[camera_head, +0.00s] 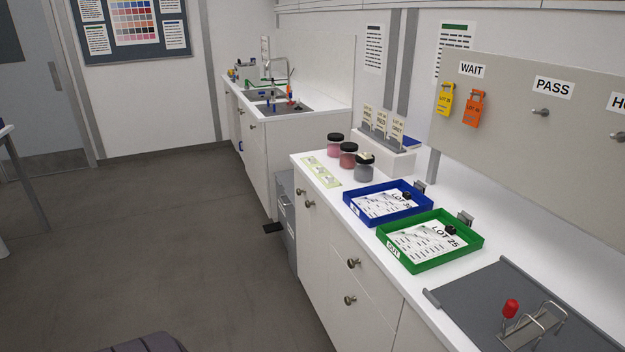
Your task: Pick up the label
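Several things here could be called a label, and I cannot tell which one is meant. Cream cards with printing, one of them reading RED (381,122), stand upright in a holder on a white block (392,160) at the back of the counter. A yellow tag (445,99) and an orange tag (473,109) hang under the WAIT sign on the wall panel. Three dark-lidded jars stand in front of the block: pink (335,146), red (348,157) and grey (364,171). A small cream piece shows at the grey jar's lid. Neither of my grippers is in view.
A pale green strip (321,173) lies left of the jars. A blue tray (351,205) and a green tray (412,268) hold printed sheets. A grey mat (470,298) carries a wire rack and a red-topped item (510,309). The floor left of the counter is mostly clear.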

